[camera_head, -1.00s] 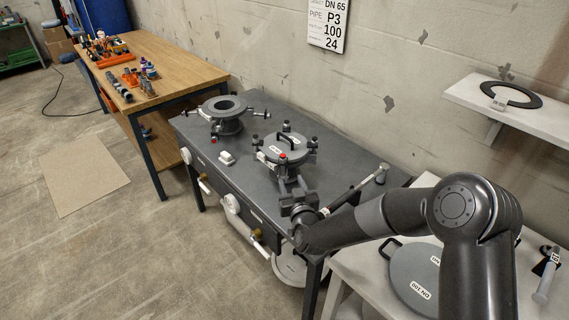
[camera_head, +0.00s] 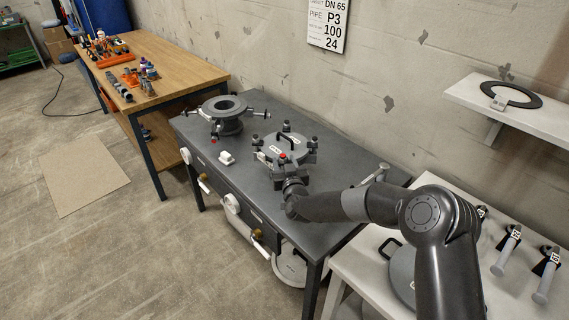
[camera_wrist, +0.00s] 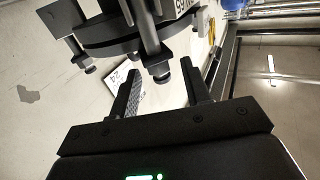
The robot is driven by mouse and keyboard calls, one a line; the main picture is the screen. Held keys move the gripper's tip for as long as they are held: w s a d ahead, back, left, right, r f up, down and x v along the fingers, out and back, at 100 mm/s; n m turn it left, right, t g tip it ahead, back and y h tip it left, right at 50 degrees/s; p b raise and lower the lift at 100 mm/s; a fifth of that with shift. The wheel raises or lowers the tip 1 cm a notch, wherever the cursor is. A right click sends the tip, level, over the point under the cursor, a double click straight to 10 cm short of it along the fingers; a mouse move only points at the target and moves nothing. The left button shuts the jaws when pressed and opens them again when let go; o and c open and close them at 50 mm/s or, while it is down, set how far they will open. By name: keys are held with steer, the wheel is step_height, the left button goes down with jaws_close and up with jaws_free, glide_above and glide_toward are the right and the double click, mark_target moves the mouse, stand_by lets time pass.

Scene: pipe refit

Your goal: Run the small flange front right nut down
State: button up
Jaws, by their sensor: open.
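The lidded flange (camera_head: 283,149) stands on the grey bench, with a handle and white label on its cover and several dark bolts with nuts around its rim. My gripper (camera_head: 291,183) is at the flange's front right side and partly hidden by my own wrist. In the wrist view my gripper (camera_wrist: 161,75) is open, its two fingers apart. A bolt end with a nut (camera_wrist: 160,72) shows between the fingertips, with gaps on both sides. I cannot tell its depth. Another nut (camera_wrist: 87,67) is left of it.
An open flange (camera_head: 225,108) with side bolts stands further left on the bench (camera_head: 235,172), with a small white block (camera_head: 226,157) between. A hammer-like tool (camera_head: 376,174) lies behind my arm. The right table holds several grey-handled tools (camera_head: 507,250). A gasket ring (camera_head: 511,97) is on the shelf.

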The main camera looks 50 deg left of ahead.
steer(key=shift+c, duration=0.4)
jaws_close()
steer(key=shift+s+t, duration=0.1)
steer(key=shift+t, duration=0.2)
steer(key=shift+s+a+m+t+h, duration=0.15)
steer(key=shift+s+m+t+h, duration=0.1)
steer(key=shift+m+t+h, duration=0.55)
steer(key=shift+s+a+m+t+h, duration=0.1)
steer(key=shift+a+m+t+h, duration=0.05)
steer(key=shift+m+t+h, duration=1)
steer(key=shift+s+a+m+t+h, duration=0.1)
steer(key=shift+a+m+t+h, duration=0.05)
steer(key=shift+m+t+h, duration=0.95)
steer(key=shift+t+h, duration=0.25)
steer(key=shift+h, duration=0.1)
steer(key=shift+o, duration=0.4)
jaws_free()
